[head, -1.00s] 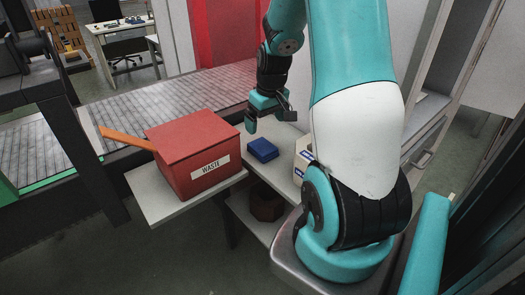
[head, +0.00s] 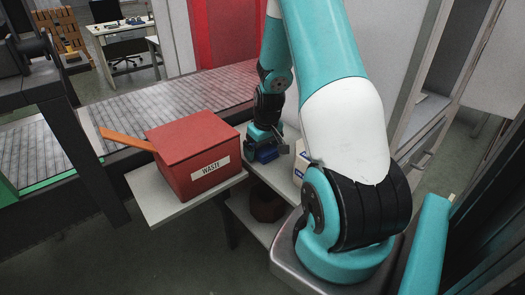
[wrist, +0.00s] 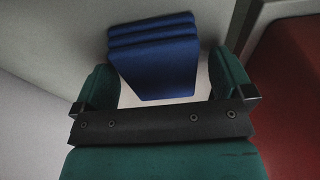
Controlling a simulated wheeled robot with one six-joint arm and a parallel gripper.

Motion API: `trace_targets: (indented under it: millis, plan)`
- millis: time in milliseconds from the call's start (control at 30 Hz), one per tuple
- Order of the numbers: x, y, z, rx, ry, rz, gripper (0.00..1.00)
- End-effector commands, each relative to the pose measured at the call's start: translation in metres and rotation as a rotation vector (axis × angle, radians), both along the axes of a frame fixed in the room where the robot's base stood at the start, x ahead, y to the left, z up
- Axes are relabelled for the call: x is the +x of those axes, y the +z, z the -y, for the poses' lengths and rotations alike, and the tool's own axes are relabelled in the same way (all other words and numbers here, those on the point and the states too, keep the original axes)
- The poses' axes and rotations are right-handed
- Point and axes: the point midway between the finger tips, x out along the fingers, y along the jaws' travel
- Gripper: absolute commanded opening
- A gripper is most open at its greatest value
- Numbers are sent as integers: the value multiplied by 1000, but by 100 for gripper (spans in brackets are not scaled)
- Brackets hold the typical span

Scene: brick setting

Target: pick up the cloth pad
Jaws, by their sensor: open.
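The cloth pad is a blue, folded, layered block (wrist: 155,62) on the pale table top. In the wrist view it lies between and just beyond the two green fingertips of my gripper (wrist: 168,85), with a gap showing on the right. My gripper is open and holds nothing. In the head view my gripper (head: 262,145) is low over the pad (head: 265,155), which is partly hidden behind it. Whether a finger touches the pad I cannot tell.
A red bin marked WASTE (head: 193,160) stands on the table (head: 150,198) left of the pad, with an orange handle-like bar (head: 127,139) at its side. A white box (head: 300,160) stands close on the right. A brown pot (head: 267,205) sits on the shelf below.

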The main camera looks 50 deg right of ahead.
Motion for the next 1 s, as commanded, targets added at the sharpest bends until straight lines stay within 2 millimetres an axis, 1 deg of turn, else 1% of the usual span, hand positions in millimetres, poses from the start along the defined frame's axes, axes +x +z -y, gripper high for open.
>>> trace_targets:
  millis: [400, 433, 467, 500, 567, 600, 633, 667, 900, 1000]
  plan:
    - [0, -3, 0, 0, 0, 0, 99]
    - [0, -3, 0, 0, 0, 0, 94]
    - [0, -3, 0, 0, 0, 0, 87]
    - [0, -3, 0, 0, 0, 0, 78]
    - [0, -3, 0, 0, 0, 0, 64]
    - [0, -3, 0, 0, 0, 0, 55]
    - [0, -3, 0, 0, 0, 0, 48]
    - [0, -3, 0, 0, 0, 0, 46]
    - [0, -2, 0, 0, 0, 0, 45]
    - [0, 1, 0, 0, 0, 0, 45]
